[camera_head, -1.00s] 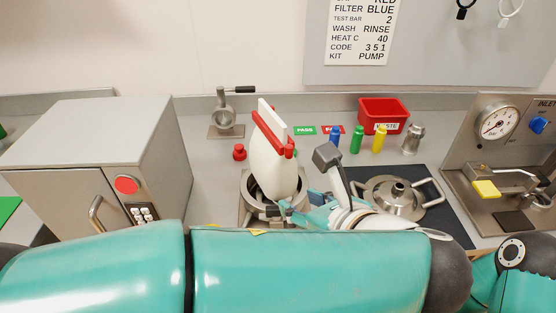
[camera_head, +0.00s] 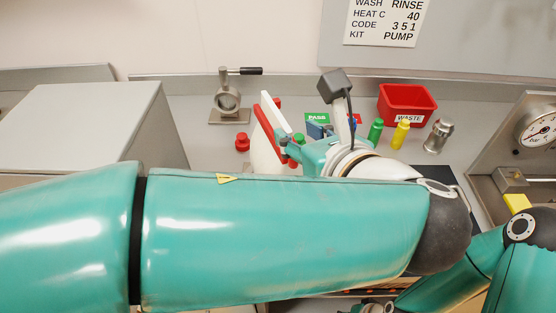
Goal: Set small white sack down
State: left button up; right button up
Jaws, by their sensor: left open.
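My left gripper (camera_head: 287,148) is at the right side of the sack, close to the red strip. Its jaws are open, and whether a finger touches the sack is unclear. My right arm shows at the lower right, but its gripper is not in view.
A red knob (camera_head: 243,142) and a metal press (camera_head: 228,100) stand left of the sack. Green (camera_head: 376,130) and yellow (camera_head: 401,134) bottles, a red waste bin (camera_head: 407,104) and a metal shaker (camera_head: 438,135) stand to the right. A grey cabinet (camera_head: 85,118) is at left.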

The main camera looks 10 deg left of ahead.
aim_at(276, 114)
pick_arm(q)
jog(key=x, duration=0.6)
jog(key=shift+w+a+f, duration=0.1)
jog(key=shift+w+f, duration=0.15)
jog(key=shift+w, duration=0.05)
jog(key=shift+p+x, duration=0.8)
jog(key=shift+x, duration=1.9)
jog(key=shift+w, duration=0.1)
grip_shut()
jog(key=shift+r, duration=0.1)
